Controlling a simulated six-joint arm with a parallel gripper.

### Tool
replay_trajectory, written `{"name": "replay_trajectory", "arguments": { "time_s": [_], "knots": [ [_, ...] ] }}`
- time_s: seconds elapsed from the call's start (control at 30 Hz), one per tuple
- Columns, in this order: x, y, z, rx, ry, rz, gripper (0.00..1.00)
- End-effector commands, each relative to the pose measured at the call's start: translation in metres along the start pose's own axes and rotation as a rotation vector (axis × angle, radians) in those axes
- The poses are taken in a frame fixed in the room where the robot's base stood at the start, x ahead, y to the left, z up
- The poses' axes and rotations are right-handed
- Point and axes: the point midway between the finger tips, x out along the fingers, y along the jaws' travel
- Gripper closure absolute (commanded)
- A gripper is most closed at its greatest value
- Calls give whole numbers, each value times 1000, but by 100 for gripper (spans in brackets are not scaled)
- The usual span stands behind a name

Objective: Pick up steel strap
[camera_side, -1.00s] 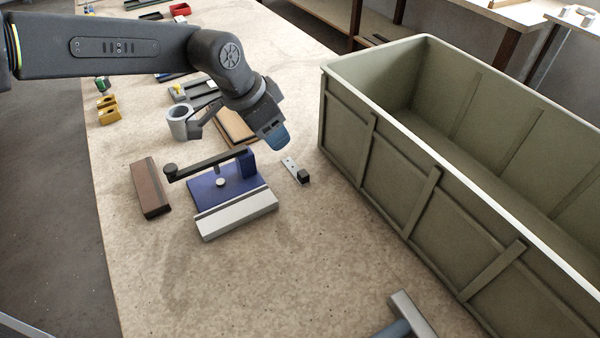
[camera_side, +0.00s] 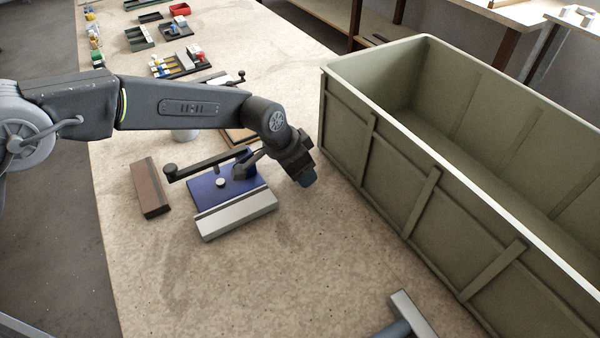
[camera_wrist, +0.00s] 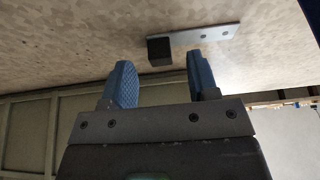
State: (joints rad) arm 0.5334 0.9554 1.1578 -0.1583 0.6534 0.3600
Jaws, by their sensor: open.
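The steel strap (camera_wrist: 210,35) is a flat pale metal strip with small holes, lying on the table in the wrist view. A black block (camera_wrist: 159,51) sits at its left end. My gripper (camera_wrist: 160,78) is open and empty. Its two blue fingers point toward the strap, and the black block shows beyond the gap between them. The strap is apart from the fingers. In the side view my gripper (camera_side: 306,180) is low over the table and hides the strap.
A blue fixture plate (camera_side: 205,193) with a dark lever arm (camera_side: 205,163) and a pale metal bar (camera_side: 237,214) stands left of my gripper. A brown bar (camera_side: 150,188) lies further left. A large green crate (camera_side: 345,165) stands close on the right. The front table is mostly clear.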

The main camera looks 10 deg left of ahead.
Motion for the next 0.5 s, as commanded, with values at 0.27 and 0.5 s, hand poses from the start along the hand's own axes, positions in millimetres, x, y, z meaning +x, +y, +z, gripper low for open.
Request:
{"name": "replay_trajectory", "arguments": {
  "time_s": [0.27,0.5],
  "knots": [
    [18,0,0,0,0,0,46],
    [17,-1,0,0,0,0,56]
  ]
}}
